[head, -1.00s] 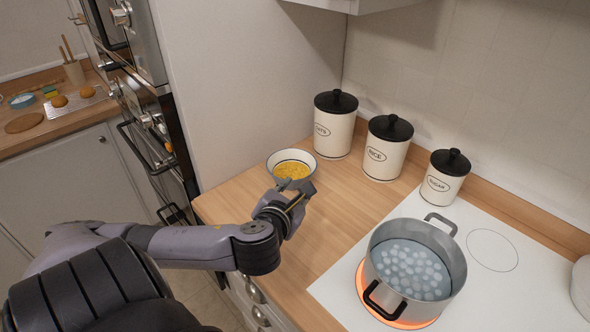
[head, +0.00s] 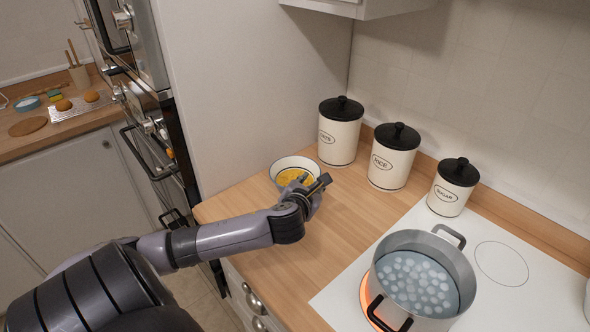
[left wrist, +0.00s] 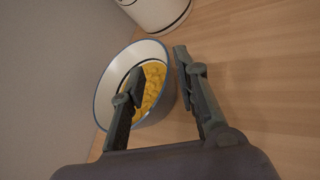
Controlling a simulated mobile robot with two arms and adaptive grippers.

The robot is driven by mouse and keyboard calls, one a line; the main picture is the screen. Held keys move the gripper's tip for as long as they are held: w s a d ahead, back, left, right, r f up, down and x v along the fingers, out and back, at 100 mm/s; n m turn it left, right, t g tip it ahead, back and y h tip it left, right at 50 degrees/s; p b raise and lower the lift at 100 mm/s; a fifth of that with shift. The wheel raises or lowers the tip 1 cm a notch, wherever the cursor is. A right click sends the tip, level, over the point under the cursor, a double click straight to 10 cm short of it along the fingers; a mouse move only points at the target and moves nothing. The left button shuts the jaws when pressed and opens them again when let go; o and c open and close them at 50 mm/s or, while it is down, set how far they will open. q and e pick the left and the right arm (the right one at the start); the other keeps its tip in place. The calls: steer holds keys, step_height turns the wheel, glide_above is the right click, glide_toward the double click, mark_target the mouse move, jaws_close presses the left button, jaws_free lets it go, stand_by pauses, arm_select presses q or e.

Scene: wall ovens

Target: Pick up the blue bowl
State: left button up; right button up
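A bowl (head: 279,166) with a pale inside, a thin blue rim and yellow food in it stands on the wooden counter by the tall side panel. It also shows in the left wrist view (left wrist: 108,88). My left gripper (head: 315,182) is at the bowl's near right side. In the left wrist view the gripper (left wrist: 158,63) is open, with one finger over the bowl's inside and the other outside its wall. The wall lies between the fingers; I cannot tell whether they touch it. My right gripper is not in view.
Three lidded canisters (head: 340,131) stand along the wall right of the bowl. A steaming-grey pot (head: 440,243) sits on a glowing hob ring. The counter's middle is clear.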

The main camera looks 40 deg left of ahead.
arm_select(q)
steer(key=shift+d+p+x, duration=0.2)
steer(key=shift+p+x, duration=0.2)
steer(key=shift+x, duration=2.25)
steer(key=shift+f, duration=0.15)
jaws_close()
